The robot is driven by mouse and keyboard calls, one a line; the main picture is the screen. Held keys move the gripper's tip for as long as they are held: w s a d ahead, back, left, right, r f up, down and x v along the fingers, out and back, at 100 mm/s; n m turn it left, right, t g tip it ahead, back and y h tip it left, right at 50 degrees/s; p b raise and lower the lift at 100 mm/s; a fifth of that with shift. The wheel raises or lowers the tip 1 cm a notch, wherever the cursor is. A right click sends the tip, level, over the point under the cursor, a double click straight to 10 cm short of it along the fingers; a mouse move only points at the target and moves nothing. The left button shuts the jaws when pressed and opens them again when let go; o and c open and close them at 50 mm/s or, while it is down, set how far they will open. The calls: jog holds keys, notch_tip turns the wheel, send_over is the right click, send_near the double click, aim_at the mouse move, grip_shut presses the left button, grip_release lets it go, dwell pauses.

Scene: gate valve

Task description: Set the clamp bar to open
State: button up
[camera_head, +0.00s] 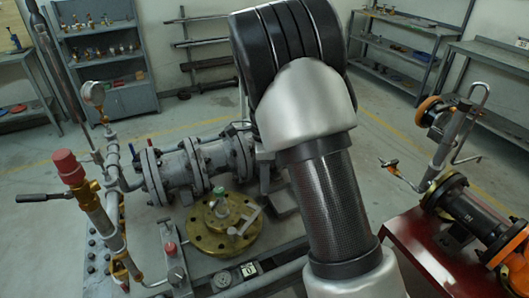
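A round brass flange (212,242) with bolts around its rim lies in the lower middle of the head view. A pale metal bar (247,221) lies slantwise across its top, next to a green-tipped stem (219,193). This may be the clamp bar, but I cannot tell for certain, nor which setting it is in. A small plate marked "0" (249,268) is at the front edge below the flange. My gripper is not in view. My arm crosses the picture right of the flange and hides what is behind it.
A grey flanged pipe (190,168) runs behind the brass flange. A red-capped valve (68,168) and a gauge (93,94) stand at left. A dark red table (412,258) with an orange-and-black pipe assembly (470,218) is at right. Shelves line the back walls.

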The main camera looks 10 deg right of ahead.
notch_tip(320, 180, up, 10)
jog(key=shift+r, duration=0.2)
